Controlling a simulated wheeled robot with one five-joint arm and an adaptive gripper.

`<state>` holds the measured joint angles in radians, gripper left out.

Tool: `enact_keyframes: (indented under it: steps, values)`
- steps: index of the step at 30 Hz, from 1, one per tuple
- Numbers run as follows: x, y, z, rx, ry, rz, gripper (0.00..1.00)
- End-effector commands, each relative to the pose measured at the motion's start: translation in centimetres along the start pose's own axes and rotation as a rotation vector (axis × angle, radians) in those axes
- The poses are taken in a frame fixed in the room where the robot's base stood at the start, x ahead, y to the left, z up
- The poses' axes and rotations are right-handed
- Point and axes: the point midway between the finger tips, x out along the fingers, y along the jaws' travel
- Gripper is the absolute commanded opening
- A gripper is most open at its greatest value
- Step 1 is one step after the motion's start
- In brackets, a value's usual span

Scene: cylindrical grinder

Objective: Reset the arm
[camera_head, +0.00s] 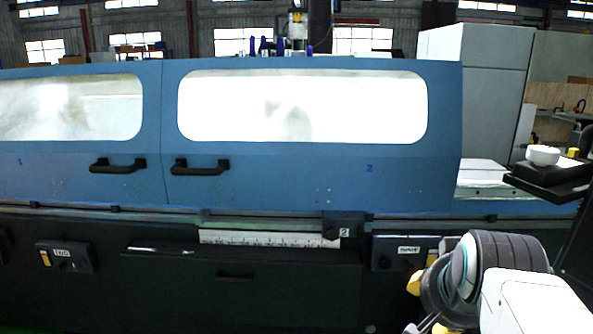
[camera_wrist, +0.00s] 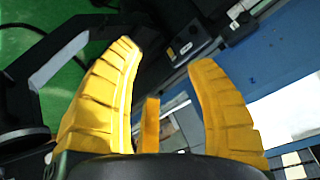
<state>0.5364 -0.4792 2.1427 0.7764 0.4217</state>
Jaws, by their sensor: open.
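My gripper (camera_wrist: 165,75) shows in the wrist view with its yellow ribbed fingers spread apart. It is open and nothing is between the fingers. In the head view my arm is at the lower right, in front of the machine, and only small yellow parts of my gripper (camera_head: 428,305) show there; the rest is hidden behind my arm. The cylindrical grinder (camera_head: 320,180) has two blue sliding doors with windows and black handles, and both doors look shut.
A control box (camera_head: 67,257) and a ruler strip (camera_head: 270,238) are on the dark front of the grinder. A black stand with a white bowl (camera_head: 543,155) is at the right. Green floor (camera_wrist: 60,85) shows at the left of the wrist view.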

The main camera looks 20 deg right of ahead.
Motion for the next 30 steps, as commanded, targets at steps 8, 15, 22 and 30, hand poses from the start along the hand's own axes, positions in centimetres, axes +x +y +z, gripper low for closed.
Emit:
enact_keyframes:
  steps: [8, 15, 22, 30]
  values:
    - [-4.0, -3.8, 9.6, -0.545, -0.291, -0.108, 0.5]
    - [-6.0, -3.3, 14.3, -0.817, -0.414, -0.163, 0.5]
    - [-6.4, -2.9, 15.5, -0.893, -0.445, -0.178, 0.5]
    - [-6.4, -2.9, 15.5, -0.892, -0.444, -0.178, 0.5]
